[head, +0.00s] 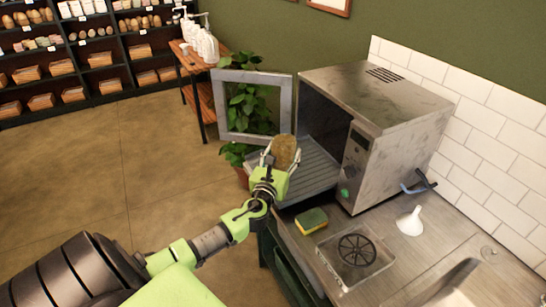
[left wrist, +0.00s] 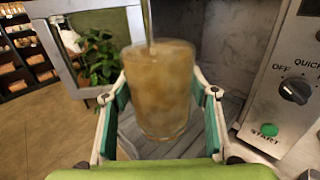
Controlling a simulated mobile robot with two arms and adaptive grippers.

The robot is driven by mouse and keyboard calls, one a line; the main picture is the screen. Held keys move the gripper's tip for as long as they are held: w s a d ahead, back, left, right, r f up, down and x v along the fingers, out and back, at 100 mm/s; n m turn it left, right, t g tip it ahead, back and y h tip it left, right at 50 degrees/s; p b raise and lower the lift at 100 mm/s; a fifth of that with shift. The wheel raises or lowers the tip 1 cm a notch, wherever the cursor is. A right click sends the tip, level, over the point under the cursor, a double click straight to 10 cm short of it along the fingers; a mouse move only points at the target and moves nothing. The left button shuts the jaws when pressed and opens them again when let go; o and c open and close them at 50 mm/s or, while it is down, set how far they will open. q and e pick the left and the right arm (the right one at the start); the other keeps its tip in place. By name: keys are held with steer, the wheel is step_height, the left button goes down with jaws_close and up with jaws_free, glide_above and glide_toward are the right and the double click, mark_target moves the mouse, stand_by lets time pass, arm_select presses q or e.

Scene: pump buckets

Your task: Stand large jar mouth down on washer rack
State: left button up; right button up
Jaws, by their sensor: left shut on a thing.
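A large jar (head: 284,151), cloudy brown glass, is held between the fingers of my left gripper (head: 279,165). In the left wrist view the jar (left wrist: 160,95) stands roughly upright between both fingers (left wrist: 160,112); I cannot tell surely which end is its mouth. The grey ribbed washer rack (head: 318,168) is pulled out at the front of the steel washer (head: 400,120). The jar is over the rack's left part, and whether it touches is unclear. The rack also shows below the jar in the left wrist view (left wrist: 190,147). My right gripper is not in view.
The washer's framed door (head: 287,105) is open, to the left beyond the rack. A plant (head: 243,112) stands behind the door.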

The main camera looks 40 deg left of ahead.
arm_select(q)
steer(key=w+d+b, duration=0.2)
steer(key=w, duration=0.4)
steer(key=f+b, duration=0.4)
steer(key=f, duration=0.1)
steer(key=f+b, duration=0.2)
steer(key=shift+d+f+b, duration=0.25)
steer(key=shift+f+b, duration=0.05)
steer(key=shift+f, duration=0.2)
steer(key=shift+f+b, duration=0.15)
steer(key=shift+b, duration=0.15)
steer(key=o, duration=1.4)
steer(key=shift+c, duration=0.2)
steer(key=shift+s+d, duration=0.1)
steer(key=shift+s, duration=0.05)
